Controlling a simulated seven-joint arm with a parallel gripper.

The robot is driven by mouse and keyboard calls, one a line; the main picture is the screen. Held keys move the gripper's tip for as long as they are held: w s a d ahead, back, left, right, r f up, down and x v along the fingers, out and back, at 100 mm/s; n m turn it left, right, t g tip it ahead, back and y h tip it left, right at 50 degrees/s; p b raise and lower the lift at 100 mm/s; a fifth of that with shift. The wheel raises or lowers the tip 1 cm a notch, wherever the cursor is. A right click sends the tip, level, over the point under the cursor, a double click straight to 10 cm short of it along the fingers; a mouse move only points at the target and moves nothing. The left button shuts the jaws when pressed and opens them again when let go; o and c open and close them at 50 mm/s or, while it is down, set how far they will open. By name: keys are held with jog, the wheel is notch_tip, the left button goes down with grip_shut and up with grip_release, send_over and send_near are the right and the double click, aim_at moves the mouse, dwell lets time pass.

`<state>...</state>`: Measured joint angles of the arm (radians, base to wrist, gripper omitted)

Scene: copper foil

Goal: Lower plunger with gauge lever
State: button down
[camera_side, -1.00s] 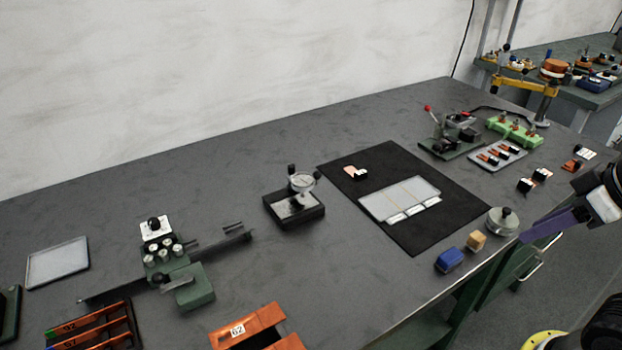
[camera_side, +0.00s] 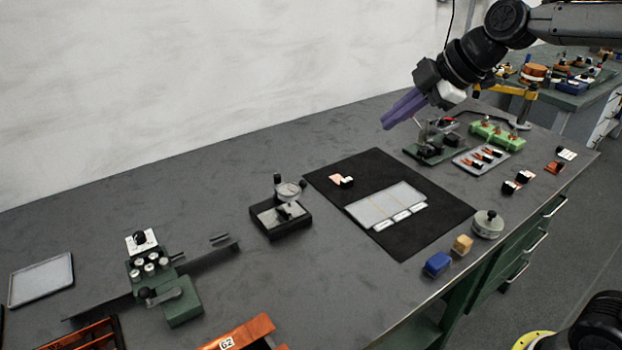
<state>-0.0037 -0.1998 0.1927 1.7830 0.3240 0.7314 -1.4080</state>
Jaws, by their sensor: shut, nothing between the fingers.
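The gauge (camera_side: 289,192) has a round dial on a small stand with a black knob on top. It stands on a black base (camera_side: 281,222) with a light plate, left of the black mat. A small dark part sits on the plate under the dial; whether the plunger touches it is too small to tell. The lever cannot be told apart clearly from the dark knobs. My gripper (camera_side: 386,124), with purple fingers, is shut and empty. It hangs in the air above the back of the bench, up and right of the gauge and well apart from it.
A black mat (camera_side: 446,208) holds a light tray (camera_side: 374,207) and a small copper-coloured piece (camera_side: 336,179). A green press with a lever (camera_side: 432,152) stands behind it. Blue (camera_side: 438,263) and tan (camera_side: 462,245) blocks lie near the front edge. A green fixture (camera_side: 181,302) stands at left.

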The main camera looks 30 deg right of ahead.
jog(key=w+a+f+n+g, duration=0.1)
jog(key=w+f+g, duration=0.1)
jog(key=w+f, duration=1)
jog(key=shift+w+a+f+y, duration=0.2)
jog(key=shift+f+y, duration=0.1)
jog(key=shift+f, duration=0.6)
jog(key=shift+f, duration=0.1)
jog(key=shift+w+d+r+x, duration=0.2)
jog(key=shift+w+x, duration=0.15)
jog(key=shift+x, duration=1.75)
jog(key=shift+w+d+r+x, duration=0.1)
jog(key=shift+w+d+x, duration=0.25)
jog(key=shift+x, duration=1.7)
jog(key=shift+w+d+r+x, duration=0.1)
jog(key=shift+w+x, duration=0.3)
jog(key=shift+x, duration=1.7)
jog(key=shift+w, duration=0.1)
